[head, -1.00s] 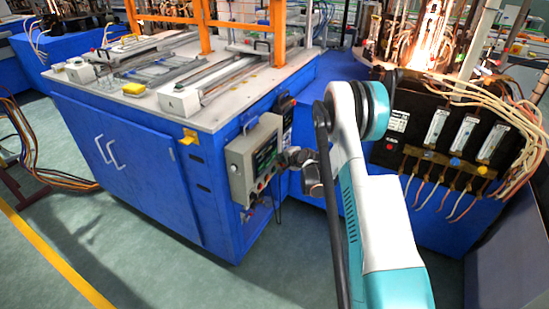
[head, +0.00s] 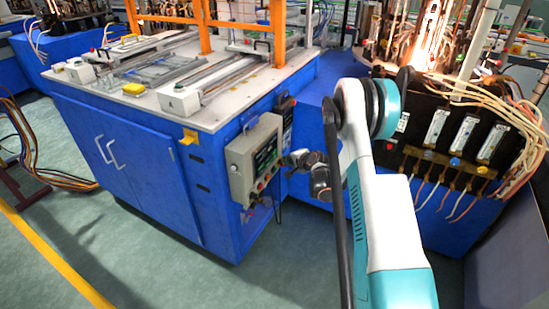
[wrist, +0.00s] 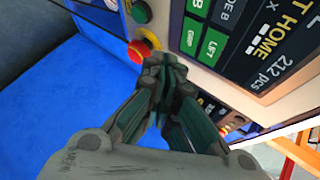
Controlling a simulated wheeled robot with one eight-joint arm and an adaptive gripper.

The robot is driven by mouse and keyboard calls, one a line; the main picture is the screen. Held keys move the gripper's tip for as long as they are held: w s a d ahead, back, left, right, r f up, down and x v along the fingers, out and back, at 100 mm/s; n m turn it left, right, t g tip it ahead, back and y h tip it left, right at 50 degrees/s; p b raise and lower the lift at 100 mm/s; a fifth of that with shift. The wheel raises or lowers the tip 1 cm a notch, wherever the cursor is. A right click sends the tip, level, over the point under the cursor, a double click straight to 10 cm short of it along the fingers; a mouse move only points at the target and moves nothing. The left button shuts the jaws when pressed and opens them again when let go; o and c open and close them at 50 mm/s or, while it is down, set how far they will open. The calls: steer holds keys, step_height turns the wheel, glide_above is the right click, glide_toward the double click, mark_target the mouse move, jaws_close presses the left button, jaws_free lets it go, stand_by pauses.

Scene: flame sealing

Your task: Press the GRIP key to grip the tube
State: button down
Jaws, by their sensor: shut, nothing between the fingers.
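The control box (head: 240,172) hangs on the side of the blue cabinet, with its dark screen (head: 265,155) facing right. In the wrist view the screen (wrist: 262,84) shows green keys, among them the GRIP key (wrist: 189,37) and the LIFT key (wrist: 212,47). My gripper (wrist: 166,66) is shut and empty, its tips just below the GRIP key in the picture. Whether the tips touch the panel cannot be told. In the head view my gripper (head: 295,159) is just right of the box. I cannot pick out the tube.
The blue cabinet (head: 135,165) stands behind the box. A glowing burner machine (head: 432,40) and hoses are at right. Green floor is open in front.

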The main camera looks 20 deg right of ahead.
steer(key=shift+s+d, duration=0.95)
steer(key=shift+s, duration=0.3)
steer(key=shift+r, duration=0.1)
